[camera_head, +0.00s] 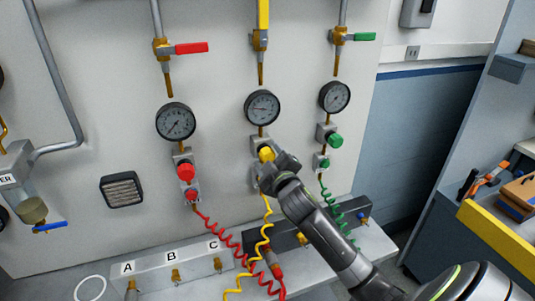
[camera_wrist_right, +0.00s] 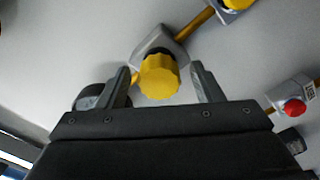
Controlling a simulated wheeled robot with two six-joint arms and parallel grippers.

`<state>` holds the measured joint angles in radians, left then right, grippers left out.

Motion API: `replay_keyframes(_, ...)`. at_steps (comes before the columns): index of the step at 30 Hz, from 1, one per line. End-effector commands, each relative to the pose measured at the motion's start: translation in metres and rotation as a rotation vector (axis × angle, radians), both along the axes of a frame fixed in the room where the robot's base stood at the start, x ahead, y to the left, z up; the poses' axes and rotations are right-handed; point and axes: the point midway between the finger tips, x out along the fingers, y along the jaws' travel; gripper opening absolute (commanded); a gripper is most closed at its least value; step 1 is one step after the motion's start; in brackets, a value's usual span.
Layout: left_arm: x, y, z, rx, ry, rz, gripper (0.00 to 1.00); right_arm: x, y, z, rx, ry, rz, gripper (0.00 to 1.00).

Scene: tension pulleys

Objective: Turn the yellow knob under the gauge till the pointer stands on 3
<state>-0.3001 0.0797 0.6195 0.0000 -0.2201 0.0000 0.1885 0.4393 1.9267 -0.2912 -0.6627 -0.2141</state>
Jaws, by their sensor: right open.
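In the right wrist view the ribbed yellow knob (camera_wrist_right: 160,75) shows between the two fingers of my right gripper (camera_wrist_right: 161,87). The fingers are open, one on each side, with a visible gap to the knob. My left gripper is not in view.
A red knob (camera_head: 186,172) under the left gauge (camera_head: 175,121) and a green knob (camera_head: 335,140) under the right gauge (camera_head: 334,96) flank the middle column. Coiled red (camera_head: 232,243), yellow and green hoses hang below, over a ledge with labelled ports.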

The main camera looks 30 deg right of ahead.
Motion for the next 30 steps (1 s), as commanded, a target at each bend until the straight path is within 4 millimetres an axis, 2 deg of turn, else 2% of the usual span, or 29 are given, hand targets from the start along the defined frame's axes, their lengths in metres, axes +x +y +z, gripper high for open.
replay_keyframes(4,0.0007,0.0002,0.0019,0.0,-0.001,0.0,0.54,0.0067,-0.0013,0.0005,0.0,-0.001,0.001,0.6)
replay_keyframes(13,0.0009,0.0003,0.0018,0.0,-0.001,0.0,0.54,0.0076,-0.0016,-0.0002,0.0,0.0,0.0,0.59)
replay_keyframes(23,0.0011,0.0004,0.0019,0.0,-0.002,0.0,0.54,0.0074,-0.0016,-0.0004,0.0,0.0,0.0,0.15)
replay_keyframes(30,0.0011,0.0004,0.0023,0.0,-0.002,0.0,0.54,0.0075,-0.0018,-0.0004,0.072,-0.017,-0.001,0.15)
